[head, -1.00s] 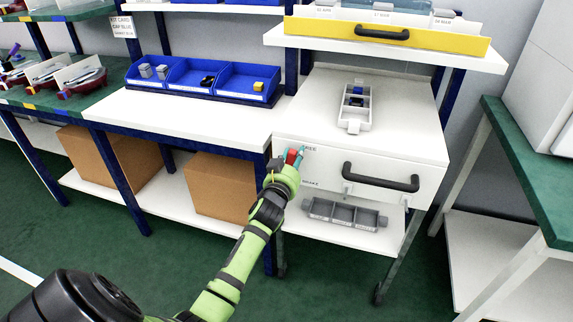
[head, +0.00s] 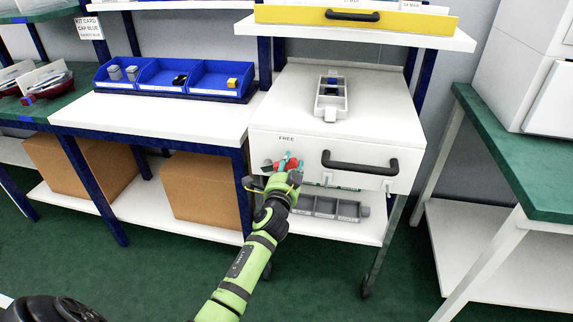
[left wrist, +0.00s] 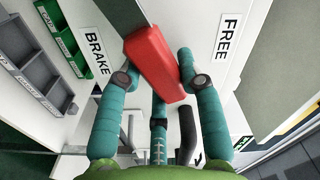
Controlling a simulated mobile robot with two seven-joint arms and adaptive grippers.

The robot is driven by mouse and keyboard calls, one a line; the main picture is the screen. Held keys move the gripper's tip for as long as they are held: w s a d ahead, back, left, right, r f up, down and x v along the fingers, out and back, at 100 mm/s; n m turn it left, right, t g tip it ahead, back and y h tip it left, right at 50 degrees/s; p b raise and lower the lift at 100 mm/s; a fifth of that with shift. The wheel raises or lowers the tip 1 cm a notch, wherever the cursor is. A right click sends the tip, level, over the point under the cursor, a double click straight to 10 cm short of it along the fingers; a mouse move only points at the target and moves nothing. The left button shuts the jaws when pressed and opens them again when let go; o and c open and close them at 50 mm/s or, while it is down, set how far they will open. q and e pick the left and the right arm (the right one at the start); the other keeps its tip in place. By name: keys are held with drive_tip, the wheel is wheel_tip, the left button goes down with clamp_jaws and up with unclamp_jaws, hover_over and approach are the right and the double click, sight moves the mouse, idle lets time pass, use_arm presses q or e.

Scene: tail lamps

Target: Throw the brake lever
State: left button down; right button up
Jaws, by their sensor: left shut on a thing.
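The brake lever has a red handle (left wrist: 154,64), seen in the left wrist view between the teal fingers of my left gripper (left wrist: 160,85). The gripper is shut on it. The handle lies between the BRAKE label (left wrist: 97,52) on the left and the FREE label (left wrist: 228,38) on the right. In the head view the red handle (head: 286,163) shows at my left gripper (head: 289,164), on the left of the white cart's front, below the FREE label. The BRAKE label is hidden there behind the gripper. My right gripper is not in view.
The white cart (head: 385,110) has a black handle (head: 360,163) right of the lever and a grey divided tray (head: 325,206) on its lower shelf. A small parts tray (head: 331,98) sits on top. A white bench stands left, a green-topped bench (head: 510,150) right.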

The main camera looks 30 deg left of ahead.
use_arm(q)
drive_tip(key=shift+d+f+m+b, duration=0.1)
drive_tip(key=shift+f+m+b, duration=0.4)
drive_tip(key=shift+f+m, duration=0.55)
drive_tip(key=shift+d+f+m+b, duration=0.1)
drive_tip(key=shift+f+m+b, duration=0.45)
drive_tip(key=shift+m, duration=0.9)
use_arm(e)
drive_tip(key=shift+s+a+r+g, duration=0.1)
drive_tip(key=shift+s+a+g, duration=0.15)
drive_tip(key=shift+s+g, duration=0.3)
use_arm(q)
drive_tip(key=shift+f, duration=0.1)
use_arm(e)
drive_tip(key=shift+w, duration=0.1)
use_arm(q)
drive_tip(key=c, duration=0.8)
unclamp_jaws()
drive_tip(key=v, duration=1.2)
